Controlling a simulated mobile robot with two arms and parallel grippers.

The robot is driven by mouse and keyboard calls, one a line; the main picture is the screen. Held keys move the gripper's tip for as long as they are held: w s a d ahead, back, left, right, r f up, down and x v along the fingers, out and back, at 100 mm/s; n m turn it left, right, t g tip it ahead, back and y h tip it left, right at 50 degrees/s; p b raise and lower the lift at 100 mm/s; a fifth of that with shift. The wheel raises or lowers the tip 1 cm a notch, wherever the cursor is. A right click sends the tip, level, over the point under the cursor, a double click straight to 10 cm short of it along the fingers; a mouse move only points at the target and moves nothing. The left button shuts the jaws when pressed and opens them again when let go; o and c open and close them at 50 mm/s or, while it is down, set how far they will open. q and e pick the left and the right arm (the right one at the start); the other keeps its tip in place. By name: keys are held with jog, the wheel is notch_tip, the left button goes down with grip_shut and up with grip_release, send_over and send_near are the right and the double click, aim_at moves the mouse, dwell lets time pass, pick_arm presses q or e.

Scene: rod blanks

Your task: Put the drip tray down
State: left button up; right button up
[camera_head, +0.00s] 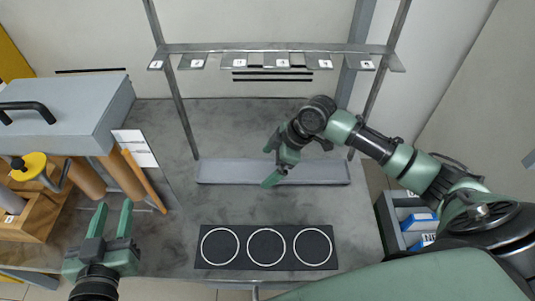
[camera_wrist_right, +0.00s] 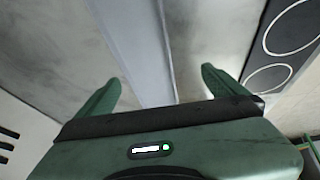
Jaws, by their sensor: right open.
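The drip tray (camera_head: 225,173) is a long, shallow grey trough. It appears to lie flat on the table between the legs of the rack, in front of my right arm. My right gripper (camera_head: 270,164) is open over the middle of the tray, with its fingers on either side of it. In the right wrist view the tray (camera_wrist_right: 133,45) runs as a pale strip between the two spread fingers (camera_wrist_right: 160,80), touching neither visibly. My left gripper (camera_head: 113,207) is open and empty at the table's lower left.
A metal rack (camera_head: 275,48) with several numbered tabs stands over the tray. A black mat with three white rings (camera_head: 266,265) lies in front. A grey box (camera_head: 70,105) and wooden holder (camera_head: 35,215) stand left; a bin with blue items (camera_head: 400,215) stands right.

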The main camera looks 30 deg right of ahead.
jog(key=shift+m+t+y, duration=0.3)
jog(key=shift+t+y, duration=0.3)
jog(key=shift+t, duration=0.1)
jog(key=a, duration=0.2)
jog(key=s+a, duration=0.1)
jog(key=a, duration=0.2)
jog(key=s+a+f, duration=0.1)
jog(key=a, duration=0.1)
jog(key=shift+a+f, duration=0.1)
jog(key=shift+a, duration=0.25)
jog(key=a, duration=0.1)
jog(key=a+r+m+t, duration=0.1)
jog(key=a, duration=0.1)
jog(key=s+a+r+t+y, duration=0.1)
jog(key=shift+a, duration=0.3)
jog(key=s+d+r+m+t+h, duration=0.1)
jog(key=s+d+r+m+t, duration=0.1)
jog(key=r+m+t, duration=0.2)
jog(key=s+d+r+m+t+h, duration=0.2)
jog(key=r+m+t, duration=0.2)
jog(key=r, duration=0.5)
jog(key=shift+s+r+t+h, duration=0.2)
jog(key=shift+s+t+h, duration=0.1)
jog(key=shift+t, duration=0.1)
